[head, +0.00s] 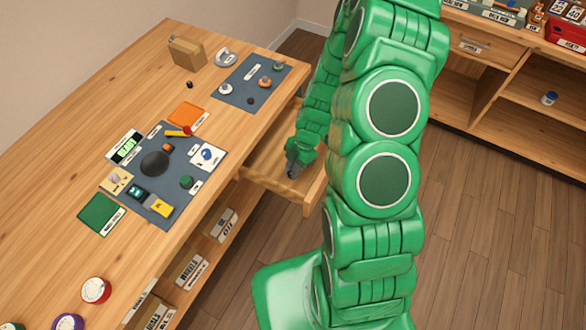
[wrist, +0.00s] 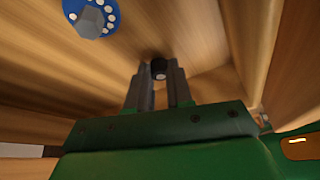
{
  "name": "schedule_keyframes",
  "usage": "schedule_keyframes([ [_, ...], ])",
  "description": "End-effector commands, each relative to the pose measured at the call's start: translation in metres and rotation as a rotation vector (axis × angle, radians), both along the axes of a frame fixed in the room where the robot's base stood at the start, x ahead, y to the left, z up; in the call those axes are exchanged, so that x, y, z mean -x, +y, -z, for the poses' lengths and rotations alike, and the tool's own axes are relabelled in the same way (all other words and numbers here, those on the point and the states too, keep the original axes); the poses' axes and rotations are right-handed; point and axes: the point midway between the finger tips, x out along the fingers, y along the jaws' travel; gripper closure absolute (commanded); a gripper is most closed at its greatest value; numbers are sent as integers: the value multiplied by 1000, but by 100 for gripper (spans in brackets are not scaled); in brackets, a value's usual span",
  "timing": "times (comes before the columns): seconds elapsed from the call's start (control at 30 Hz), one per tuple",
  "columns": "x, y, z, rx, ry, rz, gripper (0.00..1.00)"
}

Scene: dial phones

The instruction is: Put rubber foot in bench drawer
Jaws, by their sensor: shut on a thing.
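My gripper (head: 292,170) reaches down into the open bench drawer (head: 257,177) in the head view. In the wrist view my gripper (wrist: 160,76) is shut on a small black rubber foot (wrist: 158,64) with a pale centre, held at the fingertips. The foot is hidden or too small to tell in the head view. The wrist view shows the drawer's wooden inside (wrist: 205,40) around the fingers. I cannot tell whether the foot touches the drawer floor.
A blue disc (wrist: 97,8) with white dots and a grey knob lies in the drawer, left of the fingers in the wrist view. The bench top (head: 60,160) holds a dark mat (head: 150,190) with phone parts and a second mat (head: 240,95). Wooden shelves (head: 500,80) stand at the right.

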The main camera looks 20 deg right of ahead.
Motion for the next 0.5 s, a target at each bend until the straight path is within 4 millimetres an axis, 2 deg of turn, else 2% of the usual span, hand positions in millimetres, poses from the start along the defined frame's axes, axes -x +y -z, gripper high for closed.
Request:
schedule_keyframes([
  [0.43, 0, 0, 6, -1, 1, 0, 100],
  [0.47, 0, 0, 6, -1, 1, 0, 76],
  [0.5, 0, 0, 6, 0, 1, 0, 70],
])
